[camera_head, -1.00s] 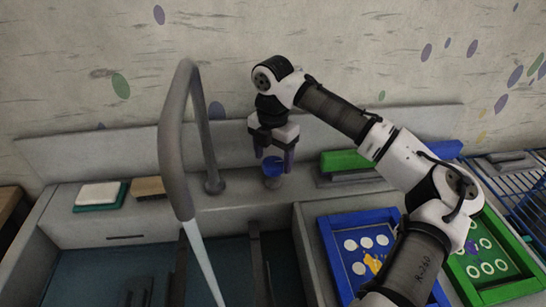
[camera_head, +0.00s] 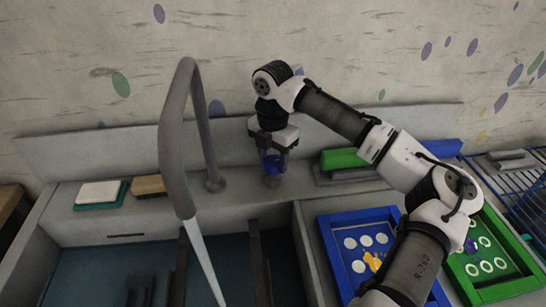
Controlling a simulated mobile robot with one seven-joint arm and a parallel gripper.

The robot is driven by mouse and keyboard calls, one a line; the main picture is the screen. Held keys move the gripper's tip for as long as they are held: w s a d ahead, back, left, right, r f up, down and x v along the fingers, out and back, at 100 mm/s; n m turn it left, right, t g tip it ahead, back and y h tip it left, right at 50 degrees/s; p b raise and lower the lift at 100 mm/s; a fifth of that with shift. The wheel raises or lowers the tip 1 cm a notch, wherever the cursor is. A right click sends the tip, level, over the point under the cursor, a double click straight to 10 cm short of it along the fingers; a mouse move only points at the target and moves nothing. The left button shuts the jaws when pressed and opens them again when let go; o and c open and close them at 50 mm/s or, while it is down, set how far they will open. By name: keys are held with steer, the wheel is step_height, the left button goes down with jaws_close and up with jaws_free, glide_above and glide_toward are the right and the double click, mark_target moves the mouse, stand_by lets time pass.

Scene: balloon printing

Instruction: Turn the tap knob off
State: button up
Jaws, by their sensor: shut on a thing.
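The tap knob (camera_head: 272,166) is a small blue cap on a grey base, on the ledge behind the sink, right of the tap. My gripper (camera_head: 273,158) points straight down over it, with its fingers around the blue cap, shut on it. The fingers partly hide the knob. The tap (camera_head: 175,150) is a tall grey curved spout, and a pale stream of water (camera_head: 204,262) runs from its end into the sink (camera_head: 90,270).
A white sponge on a green one (camera_head: 101,194) and a tan block (camera_head: 149,186) lie on the ledge at left. A green-handled tool (camera_head: 345,159) lies right of the knob. Blue (camera_head: 328,247) and green (camera_head: 525,257) framed screens stand at the right. The wall is close behind.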

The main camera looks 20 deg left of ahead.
steer(key=shift+r+m, duration=0.1)
steer(key=shift+m, duration=0.2)
steer(key=m+p, duration=0.3)
steer(key=m, duration=0.1)
steer(key=shift+r+m+p, duration=0.1)
steer(key=shift+m+p, duration=0.25)
steer(key=shift+m, duration=0.05)
steer(key=m+p, duration=0.4)
steer(key=shift+r+m, duration=0.1)
steer(key=shift+m, duration=0.2)
steer(key=m+p, duration=0.2)
steer(key=m, duration=0.1)
steer(key=shift+f+m, duration=0.2)
steer(key=shift+m, duration=0.1)
steer(key=m, duration=0.4)
steer(key=shift+w, duration=0.1)
steer(key=o, duration=1)
steer(key=shift+c, duration=0.2)
steer(key=shift+f, duration=0.1)
